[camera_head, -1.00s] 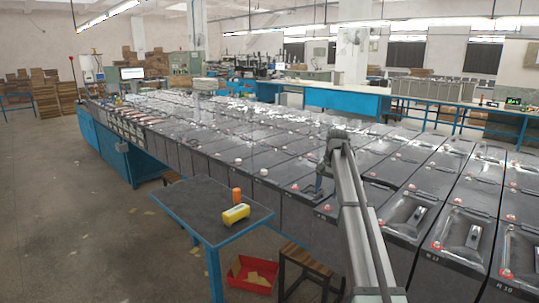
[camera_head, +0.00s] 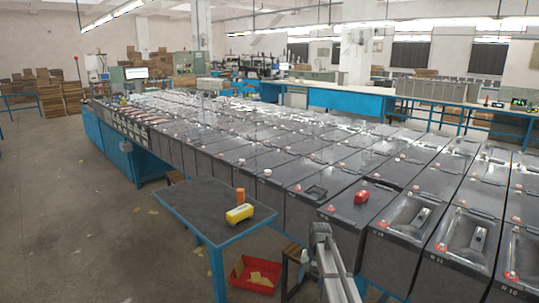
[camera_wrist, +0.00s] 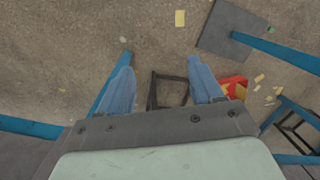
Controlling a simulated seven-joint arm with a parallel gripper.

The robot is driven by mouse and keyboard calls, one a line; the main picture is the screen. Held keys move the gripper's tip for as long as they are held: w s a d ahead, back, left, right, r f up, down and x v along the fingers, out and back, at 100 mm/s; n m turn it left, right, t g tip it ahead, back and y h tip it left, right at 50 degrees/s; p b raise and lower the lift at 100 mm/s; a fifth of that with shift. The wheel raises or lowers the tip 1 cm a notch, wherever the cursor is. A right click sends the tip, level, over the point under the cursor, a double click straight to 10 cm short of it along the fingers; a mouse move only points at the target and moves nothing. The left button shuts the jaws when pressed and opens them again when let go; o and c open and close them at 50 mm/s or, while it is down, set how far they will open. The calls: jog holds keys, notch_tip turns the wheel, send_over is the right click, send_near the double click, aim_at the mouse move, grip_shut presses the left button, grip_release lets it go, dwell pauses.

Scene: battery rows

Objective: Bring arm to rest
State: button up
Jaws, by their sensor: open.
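My arm reaches up from the bottom of the head view, and its bent joint shows in front of the battery rows (camera_head: 335,178). My gripper is not clear in the head view. In the wrist view my gripper (camera_wrist: 157,85) has two blue fingers spread wide apart with nothing between them. It hangs over the floor, and a dark stool (camera_wrist: 168,90) shows below, between the fingers.
A small blue-legged table (camera_head: 190,200) holds a yellow device (camera_head: 239,213) and an orange cylinder (camera_head: 240,194). A red bin (camera_head: 254,275) with yellowish pieces stands on the floor beside a stool. Open floor lies at the left.

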jog(key=s+f+n+g, duration=0.1)
jog(key=s+f+g, duration=0.2)
jog(key=s+f, duration=1.95)
jog(key=s+f+g, duration=0.1)
jog(key=s+f, duration=0.2)
jog(key=s, duration=0.7)
jog(key=s+d+f+n+g, duration=0.1)
jog(key=s+f, duration=0.2)
jog(key=s, duration=0.7)
jog(key=s+d+f+n+h, duration=0.1)
jog(key=s+f, duration=0.2)
jog(key=s, duration=0.7)
jog(key=shift+f+g, duration=0.2)
jog(key=shift+g, duration=0.2)
jog(key=shift+s, duration=0.1)
